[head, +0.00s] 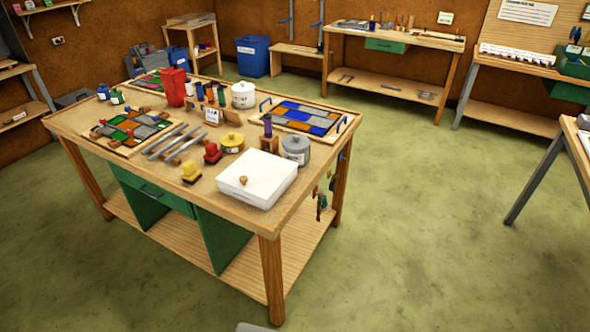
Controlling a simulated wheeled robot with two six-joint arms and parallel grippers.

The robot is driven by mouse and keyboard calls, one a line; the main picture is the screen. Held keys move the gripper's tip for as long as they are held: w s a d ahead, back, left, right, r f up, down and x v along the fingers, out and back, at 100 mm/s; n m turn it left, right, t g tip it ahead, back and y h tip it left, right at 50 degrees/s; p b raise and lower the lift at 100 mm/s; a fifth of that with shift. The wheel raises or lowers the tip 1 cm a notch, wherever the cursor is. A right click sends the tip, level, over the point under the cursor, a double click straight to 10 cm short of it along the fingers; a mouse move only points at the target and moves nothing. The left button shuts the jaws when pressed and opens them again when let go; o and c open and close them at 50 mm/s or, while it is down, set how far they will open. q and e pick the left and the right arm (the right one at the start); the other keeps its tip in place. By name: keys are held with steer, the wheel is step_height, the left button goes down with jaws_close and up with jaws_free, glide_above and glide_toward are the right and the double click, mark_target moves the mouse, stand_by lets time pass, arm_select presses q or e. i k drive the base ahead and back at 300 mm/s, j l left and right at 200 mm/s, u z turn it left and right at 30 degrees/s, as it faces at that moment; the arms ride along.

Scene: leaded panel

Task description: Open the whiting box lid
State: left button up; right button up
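A white, low rectangular box, which looks like the whiting box (262,195), sits at the near right corner of the wooden workbench (225,150). Its flat white lid (262,175) lies on top and looks closed. A small round wooden knob (243,180) shows near the lid's left side. The inside of the box is hidden. Neither of my grippers shows in the head view.
Leaded panels (300,116) lie farther back. The green floor (430,230) right of the bench is clear.

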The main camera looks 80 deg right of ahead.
mark_target(258, 173)
steer(key=z, duration=2.35)
